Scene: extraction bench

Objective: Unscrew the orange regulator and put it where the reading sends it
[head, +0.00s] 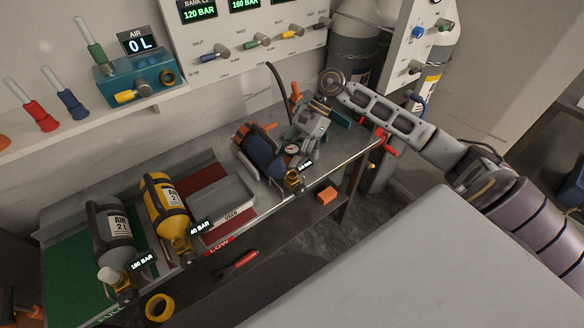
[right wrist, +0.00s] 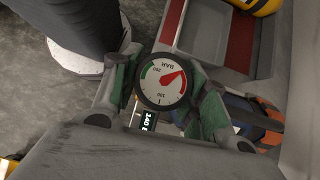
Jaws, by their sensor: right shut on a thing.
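My right gripper (head: 300,152) reaches down there and is shut on the gauged regulator. In the right wrist view the gauge (right wrist: 165,80) sits between the green-padded fingertips, its face with green and red sectors. A partly hidden tag (right wrist: 149,121) below starts "240". The regulator's body is mostly hidden, and I cannot make out its orange colour. My left gripper is not in view.
The bench has a green FULL area (head: 66,262), a red LOW area (head: 249,225) and a grey USED tray (head: 224,200). A grey cylinder (head: 113,238) tagged 180 BAR and a yellow one (head: 164,207) tagged 40 BAR lie left. The AIR box (head: 120,80) reads 0 L.

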